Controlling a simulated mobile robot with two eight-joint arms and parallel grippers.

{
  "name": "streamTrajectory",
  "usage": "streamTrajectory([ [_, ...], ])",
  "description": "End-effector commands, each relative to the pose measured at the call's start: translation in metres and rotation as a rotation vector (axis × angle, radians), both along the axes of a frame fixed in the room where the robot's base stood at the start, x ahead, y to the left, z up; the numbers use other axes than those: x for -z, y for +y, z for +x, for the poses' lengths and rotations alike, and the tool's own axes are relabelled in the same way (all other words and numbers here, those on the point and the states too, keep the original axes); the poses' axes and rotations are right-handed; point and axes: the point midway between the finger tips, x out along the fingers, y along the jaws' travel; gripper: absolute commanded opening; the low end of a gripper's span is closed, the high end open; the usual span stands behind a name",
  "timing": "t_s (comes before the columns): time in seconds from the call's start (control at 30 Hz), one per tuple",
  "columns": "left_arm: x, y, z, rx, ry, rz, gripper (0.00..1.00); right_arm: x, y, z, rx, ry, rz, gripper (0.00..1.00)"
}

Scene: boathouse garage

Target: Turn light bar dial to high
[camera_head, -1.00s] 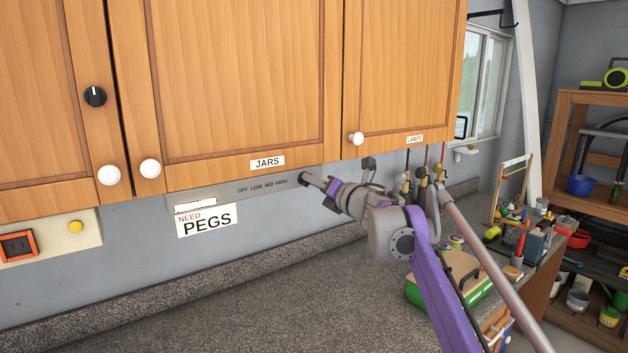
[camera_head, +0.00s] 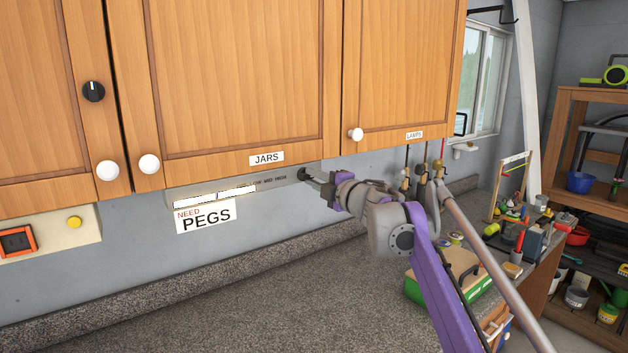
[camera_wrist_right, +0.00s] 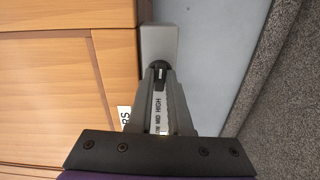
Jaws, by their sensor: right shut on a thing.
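The grey light bar (camera_head: 282,179) runs under the cabinets, with OFF, LOW, MID and HIGH printed along its front; OFF and LOW are partly covered by glare. Its white panels (camera_head: 196,200) glow at the left part. The black dial (camera_head: 302,173) is at the bar's right end and also shows in the right wrist view (camera_wrist_right: 158,67). My right gripper (camera_head: 307,177) is shut on the dial, its fingers on both sides in the wrist view (camera_wrist_right: 159,75). The dial's exact pointer setting cannot be read. My left gripper is not in view.
Wooden cabinets (camera_head: 225,75) with white knobs hang just above the bar. A NEED PEGS sign (camera_head: 206,216) is below it. The speckled counter (camera_head: 240,285) is clear in front; a green box (camera_head: 445,282) and several tools stand to the right.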

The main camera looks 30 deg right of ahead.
Motion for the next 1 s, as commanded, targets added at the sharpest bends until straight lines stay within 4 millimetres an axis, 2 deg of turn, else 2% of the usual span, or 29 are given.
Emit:
streamTrajectory([
  [0.6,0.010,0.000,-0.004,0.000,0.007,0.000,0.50,0.003,0.001,0.000,-0.001,0.046,0.574,0.00],
  [1.0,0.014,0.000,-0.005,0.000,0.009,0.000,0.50,0.003,0.002,0.000,-0.001,0.066,0.827,0.00],
])
